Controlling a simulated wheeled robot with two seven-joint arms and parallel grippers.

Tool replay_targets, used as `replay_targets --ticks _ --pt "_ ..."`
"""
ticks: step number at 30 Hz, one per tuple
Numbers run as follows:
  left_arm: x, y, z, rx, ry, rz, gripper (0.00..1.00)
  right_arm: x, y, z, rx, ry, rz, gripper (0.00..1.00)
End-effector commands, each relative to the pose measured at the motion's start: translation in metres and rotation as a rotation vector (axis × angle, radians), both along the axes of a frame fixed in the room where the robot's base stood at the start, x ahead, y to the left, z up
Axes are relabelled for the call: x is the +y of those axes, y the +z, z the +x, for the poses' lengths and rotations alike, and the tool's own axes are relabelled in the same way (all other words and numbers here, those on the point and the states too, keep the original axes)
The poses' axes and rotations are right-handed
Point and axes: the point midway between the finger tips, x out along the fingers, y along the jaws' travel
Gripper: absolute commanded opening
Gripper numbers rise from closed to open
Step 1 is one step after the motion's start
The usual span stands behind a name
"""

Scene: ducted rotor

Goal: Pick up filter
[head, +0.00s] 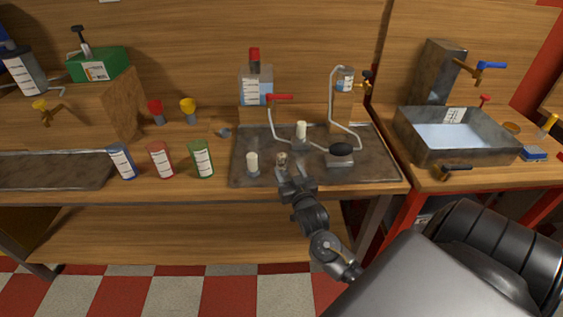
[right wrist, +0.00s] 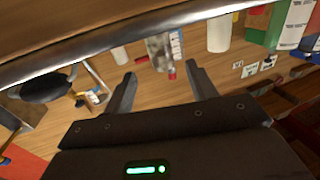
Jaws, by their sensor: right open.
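I cannot tell for sure which thing is the filter. Two white cylinders stand on the dark tray (head: 240,142): a front one (head: 252,163) and a back one (head: 301,131). My right gripper (head: 288,174) is at the tray's front edge, right of the front cylinder, open with nothing seen between its fingers. A small brownish piece (head: 282,158) shows just beyond its fingertips, too small to make out. In the right wrist view, the picture is upside down; the front cylinder (right wrist: 218,33) and back cylinder (right wrist: 120,55) are apart from the open fingers. My left gripper is not in view.
A black-knobbed block (head: 341,154) stands right of the gripper. Behind are a red-capped bottle (head: 256,88), a red-handled tap (head: 279,98) and bent tubing (head: 346,132). Blue, red and green labelled cups (head: 202,159) stand left of the tray. A water basin (head: 457,138) is at right.

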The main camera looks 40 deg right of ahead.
Motion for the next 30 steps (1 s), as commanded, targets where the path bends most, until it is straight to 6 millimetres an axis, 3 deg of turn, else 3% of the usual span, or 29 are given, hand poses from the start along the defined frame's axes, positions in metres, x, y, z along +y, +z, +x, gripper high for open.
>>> replay_targets --ticks 4,11,21,30 --pt "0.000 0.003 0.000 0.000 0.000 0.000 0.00 -0.006 0.001 0.016 0.000 0.000 0.000 0.57" --pt "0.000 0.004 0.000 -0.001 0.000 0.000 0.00 -0.009 0.001 0.022 0.001 0.000 0.000 0.57" --pt "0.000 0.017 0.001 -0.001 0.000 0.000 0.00 -0.023 0.008 0.063 0.002 0.001 0.001 0.57" --pt "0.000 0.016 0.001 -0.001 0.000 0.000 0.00 -0.025 0.006 0.068 0.002 0.001 0.001 0.57"
